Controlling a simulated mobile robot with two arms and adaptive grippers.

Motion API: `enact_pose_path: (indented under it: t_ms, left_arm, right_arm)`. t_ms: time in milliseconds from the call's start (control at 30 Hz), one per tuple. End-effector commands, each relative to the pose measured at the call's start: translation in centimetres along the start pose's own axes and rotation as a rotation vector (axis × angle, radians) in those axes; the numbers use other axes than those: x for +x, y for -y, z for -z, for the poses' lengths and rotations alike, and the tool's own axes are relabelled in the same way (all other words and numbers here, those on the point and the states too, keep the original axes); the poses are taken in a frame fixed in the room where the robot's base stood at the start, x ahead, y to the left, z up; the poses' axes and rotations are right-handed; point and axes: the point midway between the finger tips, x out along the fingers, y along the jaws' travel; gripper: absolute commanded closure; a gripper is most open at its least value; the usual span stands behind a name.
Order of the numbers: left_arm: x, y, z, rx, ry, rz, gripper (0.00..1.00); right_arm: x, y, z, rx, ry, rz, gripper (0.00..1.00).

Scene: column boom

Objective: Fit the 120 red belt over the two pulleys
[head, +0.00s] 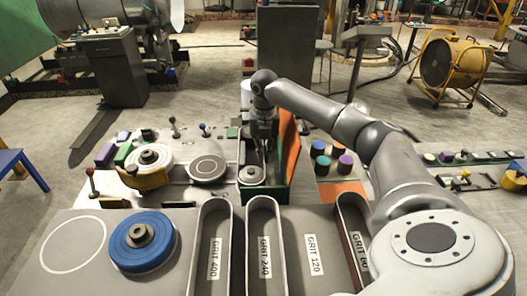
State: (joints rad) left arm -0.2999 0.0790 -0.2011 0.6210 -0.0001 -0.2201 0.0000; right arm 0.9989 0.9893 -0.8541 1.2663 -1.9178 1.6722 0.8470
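My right arm reaches in from the right. Its gripper (262,146) points down inside a green-walled housing with an orange side panel (288,140). Fingers are small and dark here; I cannot tell whether they are open, shut or holding anything. One round pulley (252,175) shows at the near end of the housing, just in front of the gripper. The second pulley is not visible; my gripper and wrist cover the area behind. I cannot make out a red belt. The bare place beside the GRIT 120 label (314,255) has no standing loop. My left gripper is not in view.
Grey belt loops stand by the GRIT 400 (215,258) and GRIT 240 (264,256) labels, another by the rightmost label. A blue disc (145,252) lies at front left. Coloured cylinders (322,166) stand right of the housing. Small levers and knobs rise at left.

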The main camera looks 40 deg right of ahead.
Motion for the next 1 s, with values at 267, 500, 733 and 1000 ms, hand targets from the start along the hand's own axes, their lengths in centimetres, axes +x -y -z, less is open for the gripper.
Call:
enact_pose_path:
  t_ms: [267, 500, 733, 1000]
  left_arm:
    - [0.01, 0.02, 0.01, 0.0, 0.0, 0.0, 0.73]
    - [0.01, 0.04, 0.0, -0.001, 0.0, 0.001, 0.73]
    - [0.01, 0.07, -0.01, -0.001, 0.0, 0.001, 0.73]
    - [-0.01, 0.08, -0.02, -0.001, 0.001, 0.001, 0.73]
  right_arm:
    - [-0.01, 0.01, -0.01, 0.0, 0.0, 0.0, 0.81]
    - [-0.01, 0.01, -0.01, 0.0, 0.0, 0.0, 0.7]
    - [0.0, 0.01, -0.01, 0.0, 0.0, 0.0, 0.52]
    - [-0.03, 0.01, -0.01, 0.0, 0.0, 0.0, 0.52]
